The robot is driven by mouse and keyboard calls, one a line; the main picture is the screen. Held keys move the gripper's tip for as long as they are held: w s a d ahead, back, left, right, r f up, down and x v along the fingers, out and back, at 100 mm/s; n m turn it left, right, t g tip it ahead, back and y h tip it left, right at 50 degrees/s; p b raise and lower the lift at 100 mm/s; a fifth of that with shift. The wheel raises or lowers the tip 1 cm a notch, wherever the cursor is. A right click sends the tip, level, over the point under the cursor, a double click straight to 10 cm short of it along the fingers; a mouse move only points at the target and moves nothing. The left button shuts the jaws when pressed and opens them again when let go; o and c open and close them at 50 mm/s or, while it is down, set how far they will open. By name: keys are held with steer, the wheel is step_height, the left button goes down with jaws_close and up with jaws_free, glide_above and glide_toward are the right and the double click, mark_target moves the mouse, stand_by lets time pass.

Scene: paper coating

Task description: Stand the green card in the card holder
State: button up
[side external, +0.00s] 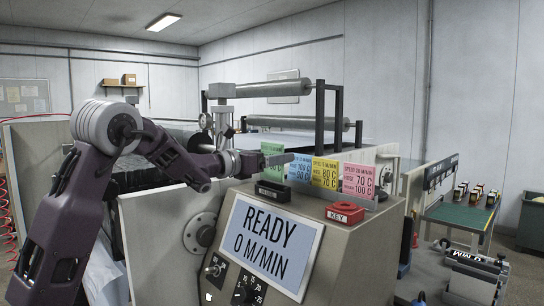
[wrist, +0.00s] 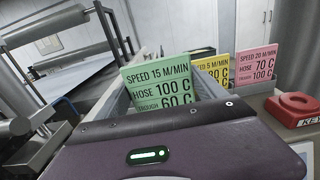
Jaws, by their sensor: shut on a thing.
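The green card (side external: 272,149) is upright in my gripper (side external: 281,160), which is shut on it at the left end of the row of cards. In the wrist view the green card (wrist: 160,82) faces me, reading speed 15 m/min, and its lower edge is hidden by my gripper body. A black block (side external: 270,190), apparently the card holder, sits on the console top just below and in front of my gripper. I cannot make out its slot, and it does not show clearly in the wrist view.
A blue card (side external: 299,167), a yellow card (side external: 325,173) and a pink card (side external: 359,180) stand in a row right of the green card. A red key block (side external: 345,212) lies on the console (side external: 345,245) at the right. Metal rollers (side external: 273,88) rise behind.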

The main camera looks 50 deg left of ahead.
mark_target(271, 172)
steer(key=shift+f, duration=2.2)
steer(key=o, duration=1.3)
steer(key=s, duration=0.7)
